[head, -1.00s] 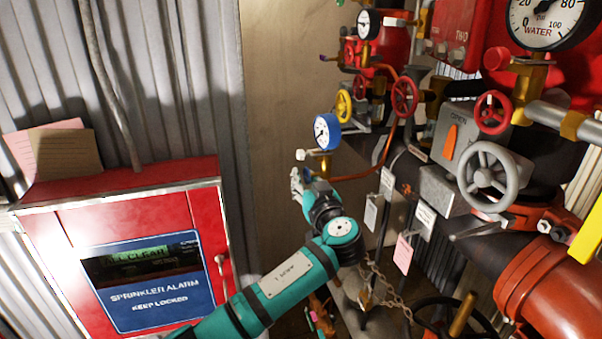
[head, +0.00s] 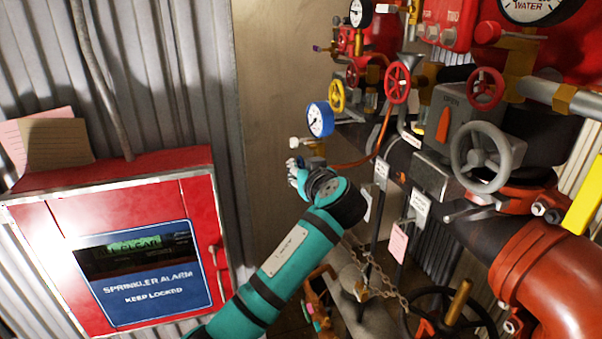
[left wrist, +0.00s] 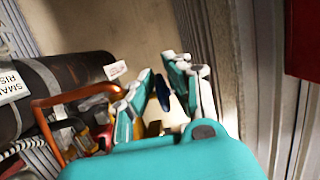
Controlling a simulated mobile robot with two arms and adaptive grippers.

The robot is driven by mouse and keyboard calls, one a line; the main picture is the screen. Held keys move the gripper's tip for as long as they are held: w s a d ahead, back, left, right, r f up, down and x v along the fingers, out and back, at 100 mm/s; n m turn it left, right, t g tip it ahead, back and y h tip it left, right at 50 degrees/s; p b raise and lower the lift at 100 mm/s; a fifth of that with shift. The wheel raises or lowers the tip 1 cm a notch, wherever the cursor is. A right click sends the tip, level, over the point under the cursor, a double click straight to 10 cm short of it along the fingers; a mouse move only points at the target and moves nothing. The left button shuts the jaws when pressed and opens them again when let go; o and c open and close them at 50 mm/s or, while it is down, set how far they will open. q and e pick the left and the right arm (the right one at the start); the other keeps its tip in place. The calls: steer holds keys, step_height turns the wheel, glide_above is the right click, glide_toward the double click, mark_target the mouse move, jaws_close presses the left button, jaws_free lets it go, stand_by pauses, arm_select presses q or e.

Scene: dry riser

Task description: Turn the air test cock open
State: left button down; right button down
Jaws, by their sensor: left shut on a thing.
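My left gripper (head: 297,170) is at the end of the teal arm, just below the blue-rimmed gauge (head: 319,119). The gripper is shut on what seems to be the air test cock, which the fingers and wrist mostly hide. How far the cock is turned cannot be seen. My right gripper is not in view.
A red sprinkler alarm cabinet (head: 190,187) stands at left. The orange-brown pipe (head: 377,150) curves close to the gripper's right. Red handwheels (head: 397,83), a grey handwheel (head: 482,157) and hanging tags (head: 398,243) crowd the right. Bare wall lies behind the gripper.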

arm_select(q)
steer(key=shift+r+g+p, duration=0.25)
steer(key=shift+g+p, duration=0.05)
steer(key=shift+g, duration=0.1)
steer(key=shift+f, duration=0.2)
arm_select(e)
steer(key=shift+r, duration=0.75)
arm_select(q)
steer(key=c, duration=1.6)
jaws_free()
steer(key=shift+f, duration=0.1)
